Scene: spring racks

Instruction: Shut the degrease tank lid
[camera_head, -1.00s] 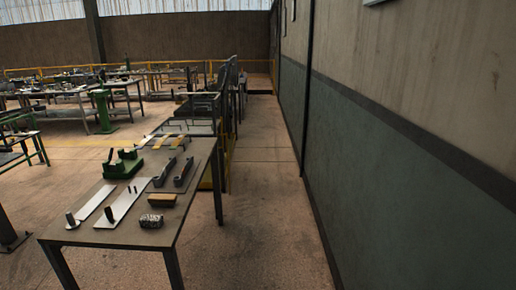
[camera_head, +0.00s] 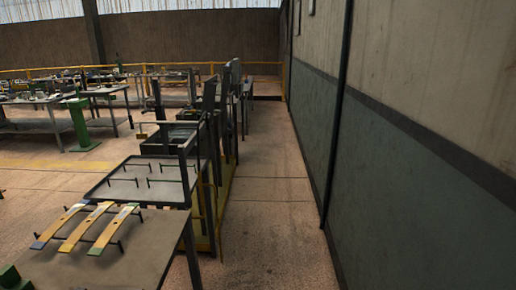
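No part of my arm or gripper shows in the head view. A row of dark equipment stands beyond the near table. Upright dark panels (camera_head: 209,103) rise from it, which look like raised lids. A dark open box-like tank (camera_head: 167,143) sits left of the nearer panel. I cannot tell which of these is the degrease tank, as they are small and overlap. A shallow tray-like rack (camera_head: 143,190) with thin pegs stands in front of them.
A table (camera_head: 150,250) with curved yellow-and-grey leaf strips (camera_head: 85,228) is close at lower left. A yellow floor-level frame (camera_head: 226,188) edges the equipment. A clear aisle (camera_head: 270,215) runs between it and the right wall (camera_head: 400,190). Workbenches (camera_head: 45,110) stand far left.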

